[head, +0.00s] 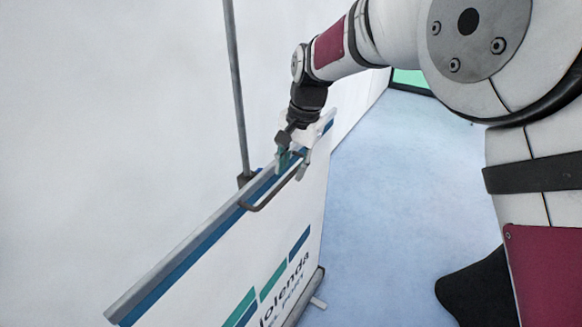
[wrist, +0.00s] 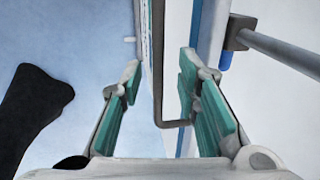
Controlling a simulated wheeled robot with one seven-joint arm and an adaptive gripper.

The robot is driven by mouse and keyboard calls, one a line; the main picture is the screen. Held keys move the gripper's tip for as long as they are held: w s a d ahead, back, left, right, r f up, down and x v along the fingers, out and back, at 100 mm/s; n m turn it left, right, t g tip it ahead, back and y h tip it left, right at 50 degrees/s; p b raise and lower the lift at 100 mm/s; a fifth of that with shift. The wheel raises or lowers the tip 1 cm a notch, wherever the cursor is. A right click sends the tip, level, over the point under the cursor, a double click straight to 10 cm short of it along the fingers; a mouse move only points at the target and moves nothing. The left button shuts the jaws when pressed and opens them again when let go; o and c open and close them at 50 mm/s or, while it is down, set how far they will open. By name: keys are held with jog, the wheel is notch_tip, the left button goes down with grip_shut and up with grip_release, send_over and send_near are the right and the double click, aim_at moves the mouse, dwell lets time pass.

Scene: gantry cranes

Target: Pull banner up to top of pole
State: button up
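The white banner (head: 262,248) with blue and green print stands partly unrolled, its top rail (head: 165,268) crossing the head view diagonally. A dark U-shaped handle (head: 262,202) juts from the rail. The grey pole (head: 236,90) rises behind the banner, well above the rail; it also shows in the wrist view (wrist: 285,54). My gripper (head: 292,165) is at the far part of the handle. In the wrist view my gripper (wrist: 160,75) is open, with teal pads on either side of the handle bar (wrist: 157,95). A visible gap remains between pads and bar.
The banner's base (head: 312,288) with a foot rests on the pale blue floor (head: 385,200). A dark bracket (wrist: 238,32) sits on the pole beside the rail. A white wall is behind the banner.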

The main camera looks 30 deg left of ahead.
jog(key=shift+r, duration=0.1)
notch_tip(320, 180, up, 12)
jog(key=d, duration=0.2)
jog(key=shift+d+f, duration=0.15)
jog(key=shift+f, duration=0.05)
